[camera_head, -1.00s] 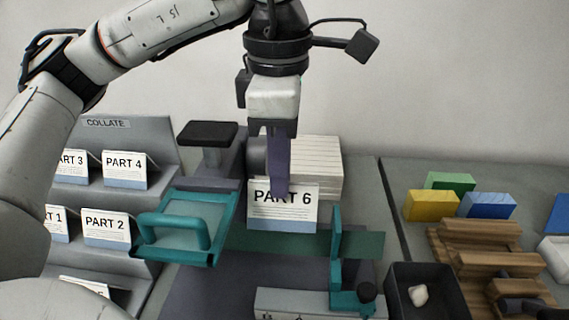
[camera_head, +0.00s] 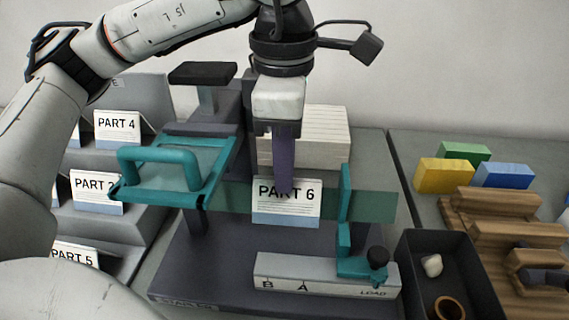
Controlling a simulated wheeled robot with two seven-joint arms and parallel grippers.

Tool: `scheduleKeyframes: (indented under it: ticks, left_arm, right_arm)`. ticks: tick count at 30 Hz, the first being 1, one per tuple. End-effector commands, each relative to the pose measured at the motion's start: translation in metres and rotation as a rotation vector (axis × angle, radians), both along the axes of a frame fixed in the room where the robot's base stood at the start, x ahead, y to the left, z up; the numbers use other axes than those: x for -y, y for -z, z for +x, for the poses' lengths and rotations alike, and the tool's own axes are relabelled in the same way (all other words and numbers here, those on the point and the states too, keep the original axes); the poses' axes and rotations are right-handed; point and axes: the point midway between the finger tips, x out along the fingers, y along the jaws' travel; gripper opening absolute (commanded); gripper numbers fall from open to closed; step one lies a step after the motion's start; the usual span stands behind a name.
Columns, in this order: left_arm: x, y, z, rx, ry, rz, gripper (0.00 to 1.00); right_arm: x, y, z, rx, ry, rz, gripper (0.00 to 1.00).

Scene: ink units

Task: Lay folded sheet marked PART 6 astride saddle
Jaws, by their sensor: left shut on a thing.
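The folded sheet marked PART 6 (camera_head: 287,215) is white with a blue lower band and hangs upright, its print facing me. My left gripper (camera_head: 284,188) is above it, shut on its top edge; a purple finger covers part of the label. A translucent green band (camera_head: 375,207) runs sideways at the sheet's height on the dark machine. I cannot pick out the saddle for certain or tell whether the sheet touches it. A teal frame with a handle (camera_head: 165,168) is left of the sheet, and a teal upright stop (camera_head: 345,195) is close to its right.
A grey slider bar (camera_head: 320,276) marked B, A and LOAD lies in front. A stepped rack (camera_head: 150,222) holds other marked sheets at left. A white stack (camera_head: 325,135) stands behind. A dark bin (camera_head: 457,245), wooden rack (camera_head: 480,222) and coloured blocks (camera_head: 445,176) are at right.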

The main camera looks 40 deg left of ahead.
Motion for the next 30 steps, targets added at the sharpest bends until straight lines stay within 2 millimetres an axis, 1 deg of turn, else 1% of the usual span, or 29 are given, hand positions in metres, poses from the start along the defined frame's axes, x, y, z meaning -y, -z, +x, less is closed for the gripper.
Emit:
scheduleKeyframes:
  ticks: [7, 15, 23, 24, 27, 30]
  left_arm:
    - [0.0001, -0.0002, 0.0000, 0.000, 0.001, 0.000, 0.00]
    - [0.0005, 0.0049, 0.0000, 0.000, 0.000, -0.001, 0.00]
    - [0.0003, 0.0042, 0.0000, 0.000, 0.000, 0.000, 0.00]
    - [0.0003, 0.0042, 0.0000, 0.000, 0.000, 0.000, 0.18]
    - [0.0003, 0.0042, 0.0000, 0.000, 0.000, 0.000, 0.34]
    - [0.0003, 0.0042, 0.0000, 0.000, 0.000, 0.000, 0.34]
  right_arm:
    - [0.0003, -0.0005, 0.0004, 0.001, 0.001, 0.000, 0.31]
    - [0.0012, 0.0055, 0.0010, 0.003, 0.004, 0.000, 0.31]
    - [0.0016, 0.0052, 0.0013, 0.003, 0.004, 0.000, 0.31]
    - [0.0016, 0.0052, 0.0013, 0.003, 0.004, 0.000, 0.31]
    - [0.0017, 0.0053, 0.0012, 0.003, 0.004, -0.001, 0.31]
    - [0.0018, 0.0054, 0.0012, 0.003, 0.004, -0.001, 0.31]
